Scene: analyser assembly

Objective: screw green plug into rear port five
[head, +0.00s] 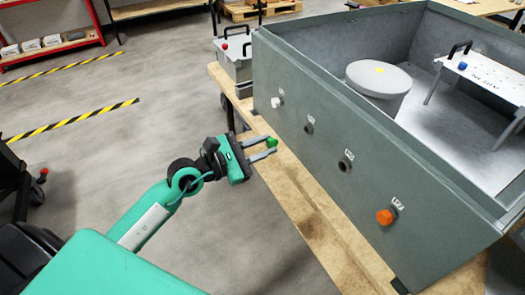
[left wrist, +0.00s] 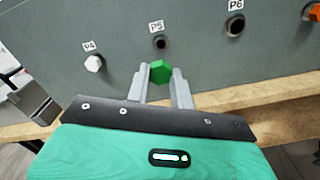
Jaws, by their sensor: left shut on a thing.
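My left gripper (head: 268,149) is shut on the green plug (head: 271,142), a small hexagonal-headed piece held at the fingertips. It also shows between the fingers in the left wrist view (left wrist: 160,72). The plug is in front of the grey housing wall (head: 330,140), seemingly apart from it. Port P5 (left wrist: 160,43) is an open dark hole, just above the plug in the left wrist view; it also shows in the head view (head: 309,128). The plug's far end is hidden. My right gripper is not in view.
A white plug (left wrist: 93,63) sits in P4. P6 (left wrist: 235,27) is an open hole. An orange plug (head: 385,216) sits in the port at the right. The wooden table edge (head: 300,205) runs below the wall. The housing holds a grey cylinder (head: 377,84) and a white stand (head: 488,78).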

